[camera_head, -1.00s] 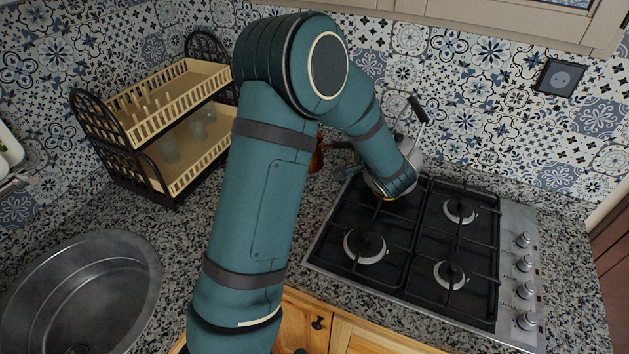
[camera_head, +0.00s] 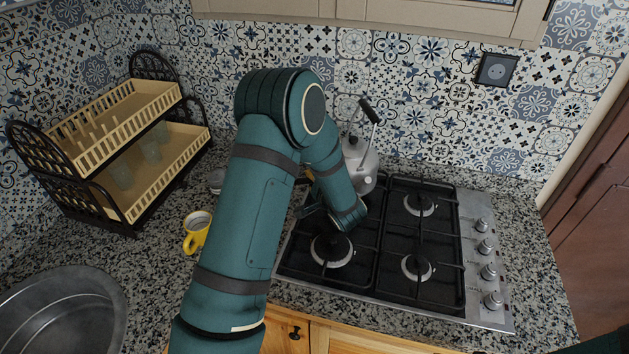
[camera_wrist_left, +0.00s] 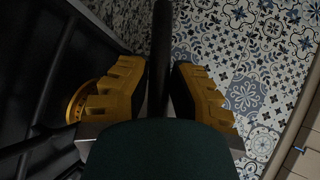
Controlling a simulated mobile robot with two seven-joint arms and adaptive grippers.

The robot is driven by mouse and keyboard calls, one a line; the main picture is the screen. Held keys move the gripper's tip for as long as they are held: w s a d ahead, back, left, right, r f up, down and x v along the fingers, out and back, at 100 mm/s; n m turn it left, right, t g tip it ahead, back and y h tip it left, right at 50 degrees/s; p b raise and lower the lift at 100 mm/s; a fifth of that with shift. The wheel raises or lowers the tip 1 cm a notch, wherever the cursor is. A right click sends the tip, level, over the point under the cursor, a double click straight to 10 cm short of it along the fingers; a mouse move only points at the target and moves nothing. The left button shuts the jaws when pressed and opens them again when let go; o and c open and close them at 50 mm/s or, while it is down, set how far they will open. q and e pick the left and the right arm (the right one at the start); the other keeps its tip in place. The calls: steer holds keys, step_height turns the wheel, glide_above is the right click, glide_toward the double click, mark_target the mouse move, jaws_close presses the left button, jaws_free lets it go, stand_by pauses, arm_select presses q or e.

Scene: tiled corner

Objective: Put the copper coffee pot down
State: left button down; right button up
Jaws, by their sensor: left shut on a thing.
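My left gripper (camera_wrist_left: 160,100) shows in the wrist view with its yellow fingers on both sides of a dark, straight handle (camera_wrist_left: 161,45), shut on it. I take this to be the copper coffee pot's handle. The pot's body is not visible in the wrist view. In the head view my left forearm hides nearly all of the pot and the gripper; only a small orange patch shows beside the forearm. The wrist end of the arm is above the left side of the stove (camera_head: 462,290). I cannot tell whether the pot touches anything. My right gripper is out of view.
A pale kettle (camera_head: 366,170) stands at the stove's back left, close behind my arm. A yellow mug (camera_head: 196,232) is on the speckled counter left of my arm. A two-tier dish rack (camera_head: 130,215) and a metal sink (camera_head: 65,310) are farther left. The right burners are clear.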

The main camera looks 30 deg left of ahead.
arm_select(q)
steer(key=c, duration=1)
jaws_free()
steer(key=shift+o, duration=0.7)
steer(key=shift+s+d, duration=0.1)
steer(key=shift+d, duration=0.05)
steer(key=b+v, duration=0.2)
steer(key=v, duration=0.7)
steer(key=shift+s+d+r+b, duration=0.15)
steer(key=shift+d+r+b, duration=0.1)
steer(key=shift+b, duration=0.1)
